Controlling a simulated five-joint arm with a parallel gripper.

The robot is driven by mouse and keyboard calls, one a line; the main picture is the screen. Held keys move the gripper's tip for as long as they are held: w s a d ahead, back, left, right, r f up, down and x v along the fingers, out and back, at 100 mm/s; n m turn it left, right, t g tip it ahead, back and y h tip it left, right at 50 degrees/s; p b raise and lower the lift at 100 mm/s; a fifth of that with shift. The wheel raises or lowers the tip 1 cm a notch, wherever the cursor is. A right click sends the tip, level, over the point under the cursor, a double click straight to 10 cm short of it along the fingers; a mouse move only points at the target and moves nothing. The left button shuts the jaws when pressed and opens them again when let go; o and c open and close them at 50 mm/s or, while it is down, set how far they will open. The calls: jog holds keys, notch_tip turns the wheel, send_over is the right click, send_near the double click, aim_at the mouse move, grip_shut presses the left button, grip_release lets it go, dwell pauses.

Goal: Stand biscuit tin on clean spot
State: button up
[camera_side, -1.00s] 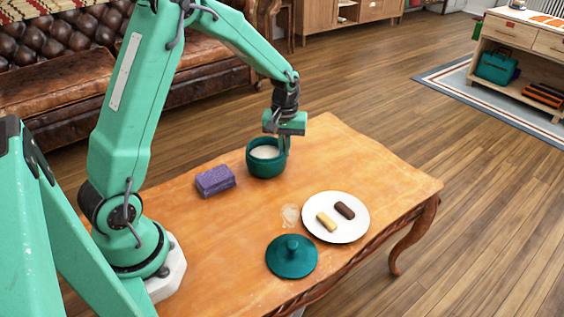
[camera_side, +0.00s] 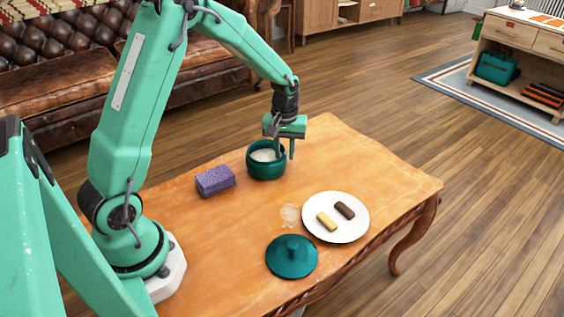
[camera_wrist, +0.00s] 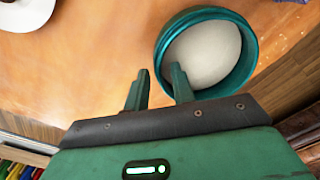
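The biscuit tin (camera_side: 265,173), a round teal pot without its lid, stands upright on the orange-brown wooden table (camera_side: 180,230); pale contents show inside. It also shows in the wrist view (camera_wrist: 162,48). My gripper (camera_side: 285,154) is open at the tin's right rim, pointing down. In the wrist view my gripper (camera_wrist: 158,76) has one finger overlapping the tin's opening and the other outside it, with the wall between them. I cannot tell whether either finger touches the tin. A pale smudge (camera_side: 290,216) marks the table in front of the tin; bare wood surrounds it.
The teal lid (camera_side: 292,258) lies knob up near the front edge. A purple sponge (camera_side: 215,180) lies left of the tin. The far right tabletop is clear.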

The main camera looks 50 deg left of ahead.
jog(key=shift+r, duration=0.15)
notch_tip(320, 180, up, 12)
dwell(0.6)
dwell(0.5)
jog(key=s+d+r+m+t, duration=0.2)
jog(key=s+d+r+m, duration=0.25)
jog(key=s+r, duration=0.4)
jog(key=s+d+m+t, duration=0.1)
jog(key=s+d+m, duration=0.1)
jog(key=s, duration=0.4)
jog(key=s+d+m+t, duration=0.2)
jog(key=s, duration=0.5)
jog(key=shift+d+f+t, duration=0.2)
jog(key=shift+d+t, duration=0.1)
jog(key=shift+d, duration=0.1)
